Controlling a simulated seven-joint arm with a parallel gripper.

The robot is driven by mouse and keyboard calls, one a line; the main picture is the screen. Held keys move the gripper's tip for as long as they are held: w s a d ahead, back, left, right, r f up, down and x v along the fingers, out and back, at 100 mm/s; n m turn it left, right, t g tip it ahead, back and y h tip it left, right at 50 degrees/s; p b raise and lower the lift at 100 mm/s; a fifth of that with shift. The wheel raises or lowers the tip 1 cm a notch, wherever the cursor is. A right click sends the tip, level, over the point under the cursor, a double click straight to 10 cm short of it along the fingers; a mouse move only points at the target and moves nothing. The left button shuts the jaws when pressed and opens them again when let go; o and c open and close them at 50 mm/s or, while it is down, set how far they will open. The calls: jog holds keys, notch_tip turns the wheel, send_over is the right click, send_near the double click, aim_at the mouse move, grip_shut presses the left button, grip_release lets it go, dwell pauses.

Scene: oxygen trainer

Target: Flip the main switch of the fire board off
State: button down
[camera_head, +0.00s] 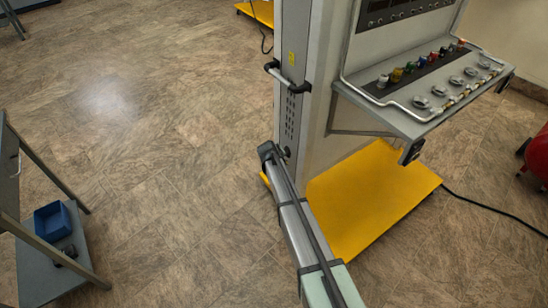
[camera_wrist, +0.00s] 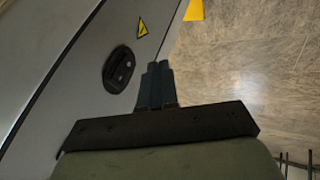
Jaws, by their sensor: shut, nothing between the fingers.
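A grey cabinet with a sloping control console (camera_head: 318,135) stands on a yellow base in the head view. My gripper (camera_wrist: 157,68) is shut and empty. Its fingertips are to the right of the switch in the picture, near the panel's edge and apart from the switch. In the head view my arm reaches up to the cabinet's left side; I cannot make out the fingers there.
The yellow base (camera_head: 365,205) sticks out at floor level. A black handle (camera_head: 285,77) projects from the cabinet's side. A blue bin (camera_head: 52,221) rests on a grey shelf at the left. A cable (camera_head: 500,212) runs right.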

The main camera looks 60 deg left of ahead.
jog(key=shift+w+d+f, duration=0.1)
jog(key=shift+w, duration=1.6)
jog(key=shift+w+f, duration=0.1)
jog(key=shift+w, duration=0.15)
jog(key=shift+r, duration=0.85)
